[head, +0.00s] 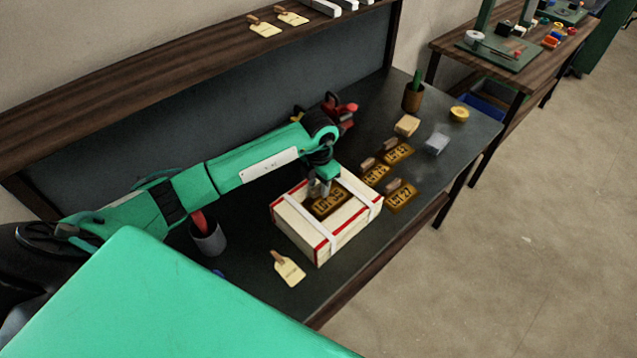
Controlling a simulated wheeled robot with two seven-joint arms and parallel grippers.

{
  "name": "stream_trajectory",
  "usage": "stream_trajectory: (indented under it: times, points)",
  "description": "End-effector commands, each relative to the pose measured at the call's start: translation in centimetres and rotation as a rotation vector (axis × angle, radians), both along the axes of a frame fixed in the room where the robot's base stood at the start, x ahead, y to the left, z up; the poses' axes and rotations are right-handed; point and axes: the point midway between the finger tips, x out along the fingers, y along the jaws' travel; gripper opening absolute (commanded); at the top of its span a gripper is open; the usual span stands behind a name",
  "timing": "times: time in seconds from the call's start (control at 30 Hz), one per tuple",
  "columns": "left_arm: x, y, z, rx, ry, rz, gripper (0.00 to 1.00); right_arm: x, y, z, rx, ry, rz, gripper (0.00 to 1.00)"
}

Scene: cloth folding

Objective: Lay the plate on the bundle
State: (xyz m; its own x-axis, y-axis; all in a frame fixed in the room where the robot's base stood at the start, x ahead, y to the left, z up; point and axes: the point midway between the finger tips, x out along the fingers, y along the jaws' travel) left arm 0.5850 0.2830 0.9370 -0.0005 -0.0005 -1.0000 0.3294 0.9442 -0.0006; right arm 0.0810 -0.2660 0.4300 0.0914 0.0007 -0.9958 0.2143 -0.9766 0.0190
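The bundle (318,243) is a cream block with red edge stripes and two white straps, lying on the dark worktop. A dark plate (331,203) with gold lettering is on or just over its top, between the straps; I cannot tell if it touches. My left gripper (320,188) points down at the plate's back left edge. Its fingertips are small here, and I cannot tell if they are shut on the plate. Three similar plates with wooden grips lie right of the bundle: a far one (399,153), a middle one (376,177) and a near one (402,198). My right gripper is not in view.
A cream tag (289,271) lies in front of the bundle, and a grey cup (208,240) stands to its left. A tan block (407,125), a clear box (437,144), a yellow roll (459,114) and a brown pot (413,97) are at the back right.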

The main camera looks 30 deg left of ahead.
Motion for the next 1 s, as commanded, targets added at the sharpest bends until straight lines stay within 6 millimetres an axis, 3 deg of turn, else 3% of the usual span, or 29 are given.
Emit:
stream_trajectory:
  times: [0.53, 0.7, 1.0]
  points:
    - [0.1, 0.0, 10.1, 0.000, -0.003, -0.001, 0.38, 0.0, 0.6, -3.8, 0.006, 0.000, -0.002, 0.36]
    - [0.0, 0.0, 11.7, 0.000, -0.001, 0.000, 0.38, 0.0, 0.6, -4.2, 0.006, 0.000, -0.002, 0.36]
    - [0.0, 0.0, 12.1, 0.000, 0.000, 0.000, 0.38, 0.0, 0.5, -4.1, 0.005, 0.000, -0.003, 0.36]
